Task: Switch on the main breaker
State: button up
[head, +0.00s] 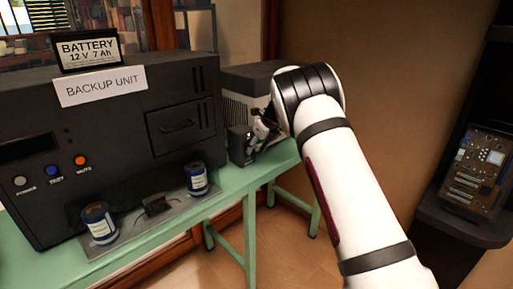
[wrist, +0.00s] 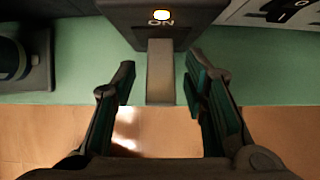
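The main breaker looks to be the small dark box (head: 239,146) at the right end of the green bench in the head view. In the wrist view its dark housing (wrist: 120,14) is at the top, with a lit yellow-white lamp and the letters ON. A grey lever (wrist: 160,75) sticks out from the housing towards my gripper. My gripper (wrist: 160,88) is open, one finger on each side of the lever, with a gap to both. In the head view my gripper (head: 262,127) is at the breaker, partly hidden by my wrist.
A black backup unit (head: 120,130) with buttons stands left on the green bench (head: 180,228). Two blue cans (head: 196,179) stand before it. A grey vented box (head: 240,85) is behind the breaker. A circuit board (head: 478,165) sits on a dark stand at right.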

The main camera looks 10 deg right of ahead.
jog(key=v, duration=1.2)
jog(key=shift+s, duration=0.1)
jog(key=s+a+r+n+p, duration=0.2)
jog(key=s+r+n, duration=0.55)
jog(key=s, duration=0.65)
jog(key=s+a+r+n+p, duration=0.1)
jog(key=s+r+n+p, duration=0.1)
jog(key=s+r+n, duration=0.85)
jog(key=s+f+n+h+p, duration=0.1)
jog(key=s+n, duration=0.5)
jog(key=s, duration=0.9)
jog(key=s+f+n+h+p, duration=0.1)
jog(key=s+f+n+p, duration=0.2)
jog(key=s, duration=1.3)
jog(key=n, duration=0.3)
jog(key=shift+a+f+g+h, duration=0.15)
jog(key=shift+a+g+h, duration=0.25)
jog(key=shift+s, duration=0.1)
